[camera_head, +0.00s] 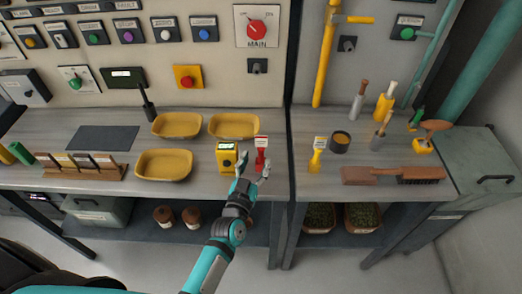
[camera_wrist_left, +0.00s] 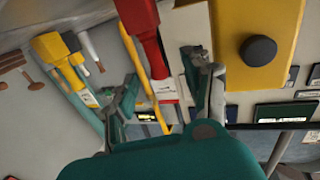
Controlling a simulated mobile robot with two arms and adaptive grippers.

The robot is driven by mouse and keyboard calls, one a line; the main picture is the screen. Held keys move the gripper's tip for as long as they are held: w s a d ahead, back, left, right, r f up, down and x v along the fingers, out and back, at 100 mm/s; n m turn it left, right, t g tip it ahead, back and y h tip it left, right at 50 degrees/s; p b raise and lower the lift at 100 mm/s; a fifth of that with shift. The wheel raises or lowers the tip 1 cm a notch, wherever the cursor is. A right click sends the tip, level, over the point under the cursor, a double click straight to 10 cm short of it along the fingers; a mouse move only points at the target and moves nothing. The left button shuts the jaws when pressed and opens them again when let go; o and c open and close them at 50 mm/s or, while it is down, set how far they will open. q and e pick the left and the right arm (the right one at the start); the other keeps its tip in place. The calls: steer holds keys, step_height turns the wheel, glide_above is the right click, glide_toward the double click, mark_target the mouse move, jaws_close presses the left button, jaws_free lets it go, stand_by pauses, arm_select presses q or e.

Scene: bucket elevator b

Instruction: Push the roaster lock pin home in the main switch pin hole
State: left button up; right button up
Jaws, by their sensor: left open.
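A red lock pin with a pale label (camera_head: 262,152) stands on the bench near its front edge, right of a yellow box with a black knob. My left gripper (camera_head: 253,178) is open just in front of the red pin. In the left wrist view the red pin (camera_wrist_left: 145,40) shows between the open fingers of the left gripper (camera_wrist_left: 160,88), and I cannot tell whether they touch it. The main switch (camera_head: 257,27) has a red knob on the wall panel. A small dark pin-hole block (camera_head: 257,66) sits below it. My right gripper is not in view.
The yellow box (camera_head: 228,158) stands close left of the red pin and shows large in the wrist view (camera_wrist_left: 250,45). A yellow pin (camera_head: 318,153) stands on the right bench. Yellow trays (camera_head: 164,165) lie left. A dark post (camera_head: 292,100) divides the benches.

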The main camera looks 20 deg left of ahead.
mark_target(260, 154)
arm_select(q)
steer(key=w, duration=0.2)
steer(key=w+p, duration=0.1)
steer(key=w, duration=0.2)
steer(key=shift+w+d+f, duration=0.1)
steer(key=shift+d+f, duration=0.05)
steer(key=shift+c, duration=1.4)
jaws_close()
